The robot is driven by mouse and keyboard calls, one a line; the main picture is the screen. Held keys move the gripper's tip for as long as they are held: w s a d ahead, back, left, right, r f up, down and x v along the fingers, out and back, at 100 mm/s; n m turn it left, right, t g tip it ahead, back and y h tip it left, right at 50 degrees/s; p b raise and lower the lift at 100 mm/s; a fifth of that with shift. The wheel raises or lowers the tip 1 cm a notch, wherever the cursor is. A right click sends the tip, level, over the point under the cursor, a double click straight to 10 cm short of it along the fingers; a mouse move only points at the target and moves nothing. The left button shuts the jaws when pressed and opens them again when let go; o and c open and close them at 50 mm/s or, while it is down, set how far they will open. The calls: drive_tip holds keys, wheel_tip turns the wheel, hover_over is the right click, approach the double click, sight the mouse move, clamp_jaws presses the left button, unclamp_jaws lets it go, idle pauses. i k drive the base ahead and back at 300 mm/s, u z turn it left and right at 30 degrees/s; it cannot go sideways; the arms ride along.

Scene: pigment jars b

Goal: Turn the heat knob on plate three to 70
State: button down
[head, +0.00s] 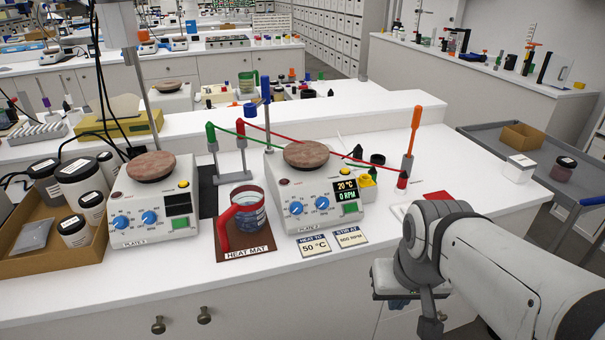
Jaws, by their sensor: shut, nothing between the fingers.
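Two white hot plates with round brown tops stand on the white bench. The left hot plate (156,235) has two blue knobs, the left one (122,222) and the right one (149,218), and a dark display. The right hot plate (270,190) also has two blue knobs, the left one (296,208) and the right one (322,203). Its display reads 20 °C and 0 RPM. My gripper (430,318) is partly seen, shut and empty at the bench's front, right of both plates and touching neither.
A red-handled beaker (249,222) stands on the heat mat (233,254) between the plates. Cards reading 50 °C (314,246) and 800 RPM (351,238) lie before the right plate. A box of jars (40,262) is at left.

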sight(296, 209)
drive_tip(key=z, duration=1.1)
drive_tip(key=k, duration=1.2)
drive_tip(key=u, duration=1)
drive_tip(key=i, duration=1)
drive_tip(key=u, duration=0.1)
